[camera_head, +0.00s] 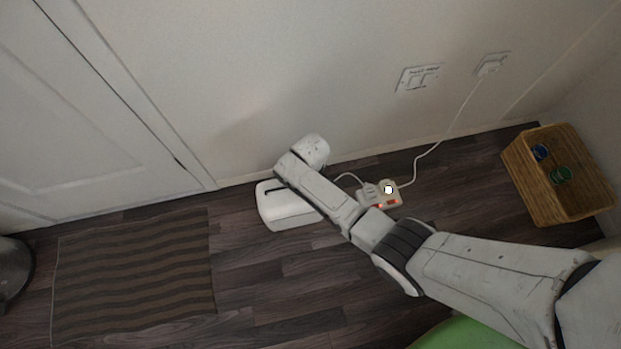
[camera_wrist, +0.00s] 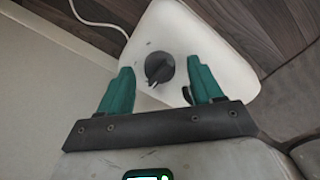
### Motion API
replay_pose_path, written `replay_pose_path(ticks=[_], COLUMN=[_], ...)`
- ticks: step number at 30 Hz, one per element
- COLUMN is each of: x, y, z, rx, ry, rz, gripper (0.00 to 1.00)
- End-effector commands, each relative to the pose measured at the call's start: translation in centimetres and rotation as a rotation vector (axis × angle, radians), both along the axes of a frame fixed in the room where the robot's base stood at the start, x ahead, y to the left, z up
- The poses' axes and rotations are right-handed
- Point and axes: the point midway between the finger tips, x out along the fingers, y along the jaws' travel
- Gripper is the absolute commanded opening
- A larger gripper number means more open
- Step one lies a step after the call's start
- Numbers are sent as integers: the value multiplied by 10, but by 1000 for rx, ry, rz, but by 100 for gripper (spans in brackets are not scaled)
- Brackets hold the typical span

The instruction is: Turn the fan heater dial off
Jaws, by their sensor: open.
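The white fan heater (camera_head: 279,210) stands on the dark wood floor close to the wall, partly covered by my arm in the head view. In the wrist view the heater's white top (camera_wrist: 190,40) carries a dark round dial (camera_wrist: 159,69) with a raised grip bar. My gripper (camera_wrist: 162,82) is open, with its two teal fingers on either side of the dial in the picture and nothing between them. I cannot tell whether the fingers touch the heater. In the head view the gripper is hidden behind my wrist.
A white cord (camera_head: 438,146) runs to a wall socket (camera_head: 491,65). A striped mat (camera_head: 135,272) lies at the left, with bare floor between.

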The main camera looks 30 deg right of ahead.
Motion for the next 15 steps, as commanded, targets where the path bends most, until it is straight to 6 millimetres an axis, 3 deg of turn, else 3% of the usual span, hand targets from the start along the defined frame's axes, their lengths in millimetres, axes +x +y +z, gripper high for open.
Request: replay_pose_path(ticks=[9,15], x=[0,0], y=[0,0], z=[60,90], rx=[1,0], ry=[-3,-1], rz=[0,1], gripper=[65,65])
